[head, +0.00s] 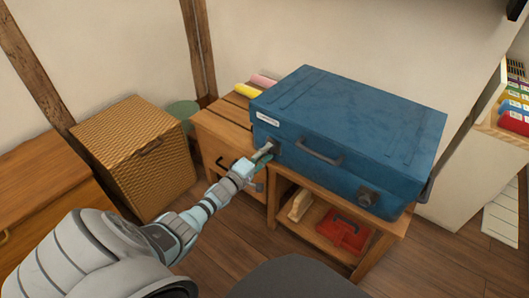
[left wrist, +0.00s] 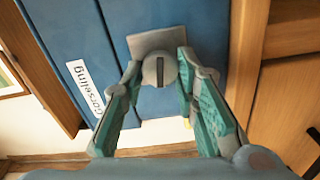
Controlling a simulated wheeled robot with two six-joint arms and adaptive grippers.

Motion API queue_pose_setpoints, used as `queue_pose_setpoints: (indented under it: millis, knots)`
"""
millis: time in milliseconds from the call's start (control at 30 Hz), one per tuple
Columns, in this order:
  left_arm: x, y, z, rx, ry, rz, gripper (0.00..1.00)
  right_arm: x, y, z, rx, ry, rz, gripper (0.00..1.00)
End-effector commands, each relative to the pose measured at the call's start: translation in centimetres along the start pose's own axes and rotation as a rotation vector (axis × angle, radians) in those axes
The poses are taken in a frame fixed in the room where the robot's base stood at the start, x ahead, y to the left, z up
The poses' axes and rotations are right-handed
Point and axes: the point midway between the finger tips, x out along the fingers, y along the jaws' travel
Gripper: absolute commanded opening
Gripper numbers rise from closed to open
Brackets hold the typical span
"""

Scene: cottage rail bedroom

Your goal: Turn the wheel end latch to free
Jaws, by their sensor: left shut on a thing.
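A blue case (head: 345,125) lies flat on a wooden bench (head: 285,180). Its front has a dark handle (head: 320,154), a latch at the left, and another latch (head: 368,197) at the right. My left gripper (head: 264,154) is at the left latch and mostly covers it in the head view. In the left wrist view, the gripper (left wrist: 159,66) is shut on that latch's round grey knob (left wrist: 159,74), a finger on each side. The knob's dark slot runs up and down the picture, before a grey plate (left wrist: 155,40). My right gripper is not in view.
A white name label (head: 267,118) is on the case near the left latch. A red box (head: 345,235) and a wooden item (head: 300,205) sit on the shelf below. A wicker hamper (head: 135,155) stands left. Floor (head: 220,240) shows in front of the bench.

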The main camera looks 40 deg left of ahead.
Motion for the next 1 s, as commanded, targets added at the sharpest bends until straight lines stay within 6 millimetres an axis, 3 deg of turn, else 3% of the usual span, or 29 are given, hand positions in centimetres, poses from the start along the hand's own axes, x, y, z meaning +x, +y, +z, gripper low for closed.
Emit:
queue_pose_setpoints:
  millis: [333, 900, 933, 1000]
  knots:
    - [-0.03, -0.14, 0.04, -0.162, 0.0, -0.002, 0.0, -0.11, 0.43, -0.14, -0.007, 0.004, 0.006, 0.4]
    - [-0.05, -0.19, 0.03, -0.193, 0.0, -0.003, 0.0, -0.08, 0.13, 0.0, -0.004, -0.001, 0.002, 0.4]
    - [-0.05, -0.19, 0.03, -0.193, 0.0, -0.003, 0.32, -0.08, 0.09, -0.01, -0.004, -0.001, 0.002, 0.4]
    - [-0.04, -0.18, 0.03, -0.193, 0.0, -0.003, 0.43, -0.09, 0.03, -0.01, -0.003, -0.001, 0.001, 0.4]
